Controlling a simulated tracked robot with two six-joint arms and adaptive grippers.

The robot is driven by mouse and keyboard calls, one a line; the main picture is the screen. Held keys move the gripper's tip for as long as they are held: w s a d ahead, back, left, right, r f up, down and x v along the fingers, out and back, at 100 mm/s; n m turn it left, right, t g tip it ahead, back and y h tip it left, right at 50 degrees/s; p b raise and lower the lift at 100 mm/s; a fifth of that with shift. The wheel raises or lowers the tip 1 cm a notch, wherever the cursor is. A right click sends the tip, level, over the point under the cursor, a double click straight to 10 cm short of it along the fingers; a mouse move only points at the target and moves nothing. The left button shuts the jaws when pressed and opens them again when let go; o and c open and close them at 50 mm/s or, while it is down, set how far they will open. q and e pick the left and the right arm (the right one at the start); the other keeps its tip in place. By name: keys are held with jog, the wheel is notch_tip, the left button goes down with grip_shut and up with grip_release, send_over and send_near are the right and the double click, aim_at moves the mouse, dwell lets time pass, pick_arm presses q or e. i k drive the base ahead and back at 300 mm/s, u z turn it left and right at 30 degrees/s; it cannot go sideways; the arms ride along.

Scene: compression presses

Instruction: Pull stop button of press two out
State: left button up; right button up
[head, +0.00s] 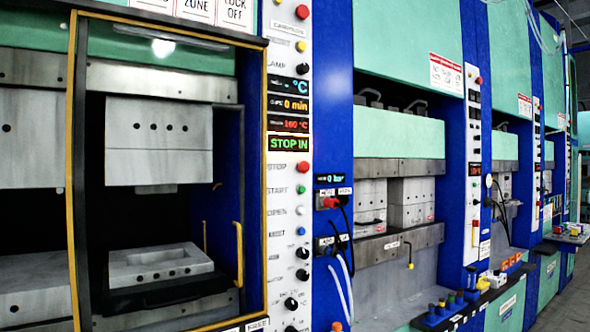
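A white control panel (280,220) stands upright on the nearest press, left of the picture's middle. Its red round stop button (302,167) sits beside the label STOP. Above it, a green-lit display (289,144) reads STOP IN. I cannot read a press number, so I cannot tell which press is press two. Another red button (303,12) is at the panel's top. The press behind, to the right, has its own narrow panel (474,150) with small buttons. Neither of my grippers is in view.
A yellow-framed door (72,160) with a yellow handle (240,262) covers the near press's chamber. Green, white and black buttons and knobs line the panel below the stop button. A ledge (470,308) with coloured knobs juts out at lower right. More presses recede rightward.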

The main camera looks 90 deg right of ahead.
aim_at(304, 167)
jog(key=z, duration=0.05)
jog(key=k, duration=0.55)
jog(key=u, duration=1.15)
jog(key=i, duration=0.1)
jog(key=z, duration=3.2)
jog(key=i, duration=1)
jog(key=u, duration=0.15)
